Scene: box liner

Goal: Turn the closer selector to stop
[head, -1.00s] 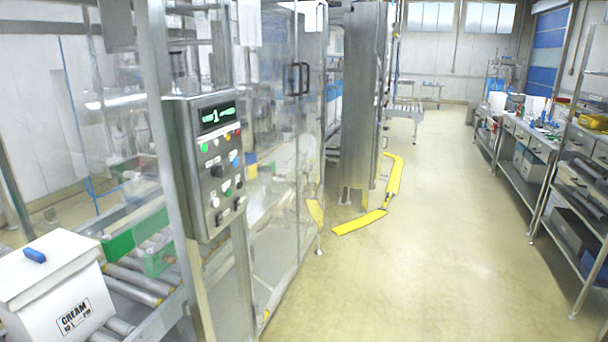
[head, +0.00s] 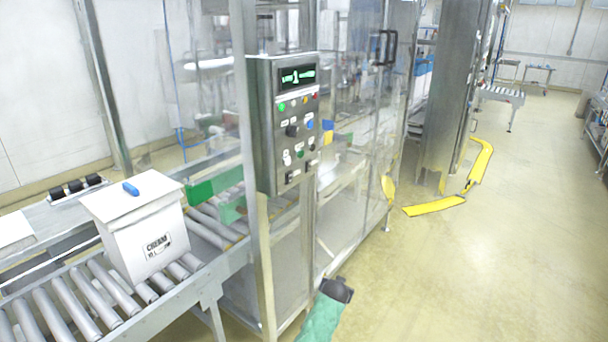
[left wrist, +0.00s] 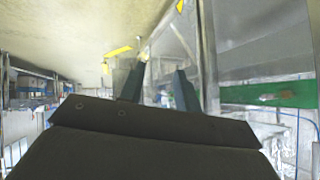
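The grey control panel (head: 286,125) is mounted on the machine's front post in the head view. A lit green display (head: 297,77) is at its top. A black selector knob (head: 291,131) sits mid-panel, with small buttons and switches around it. The labels are too small to read, so I cannot tell which control is the closer selector or its setting. My left gripper (head: 338,289) is low in front of the machine, well below the panel and apart from it. In the left wrist view its two dark fingers (left wrist: 158,85) stand apart, with nothing between them. My right gripper is not in view.
A white box marked CREAM (head: 150,245) with a blue item (head: 131,188) on its lid stands on the roller conveyor (head: 75,300) at left. Clear machine doors with a black handle (head: 384,47) are right of the panel. Open floor (head: 500,270) lies at right.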

